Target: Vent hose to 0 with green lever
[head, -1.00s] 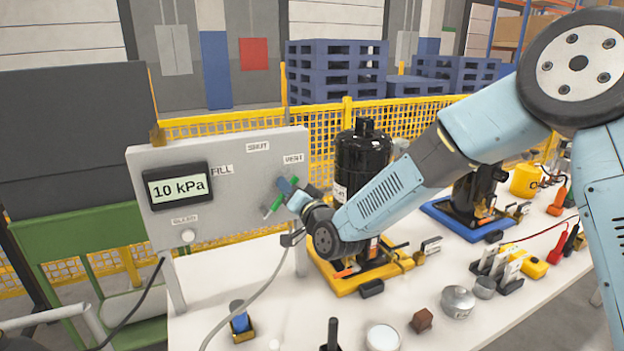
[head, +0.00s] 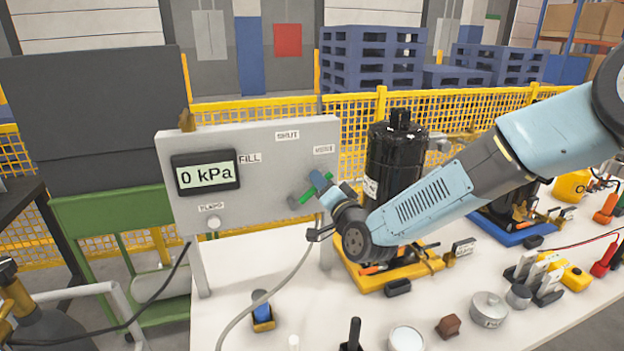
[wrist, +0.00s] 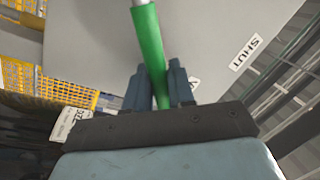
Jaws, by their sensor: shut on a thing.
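The grey panel (head: 255,150) stands on the white table and carries a display (head: 206,174) that reads 0 kPa. The green lever (head: 303,199) is on the panel's right part, below the VENT label (head: 324,150). My gripper (head: 318,188) is at the lever. In the wrist view the lever (wrist: 149,45) runs between the two fingers of my gripper (wrist: 157,85), which are shut on it. The SHUT label (head: 287,136) and FILL label (head: 250,158) show on the panel. A grey hose (head: 268,303) hangs down in front of the panel.
A black compressor (head: 393,160) on a yellow base stands right of the panel, behind my arm. A blue item in a small holder (head: 262,310), a white-topped round tin (head: 406,339) and a brown block (head: 450,327) sit toward the table's front. Yellow mesh fencing (head: 500,110) runs behind.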

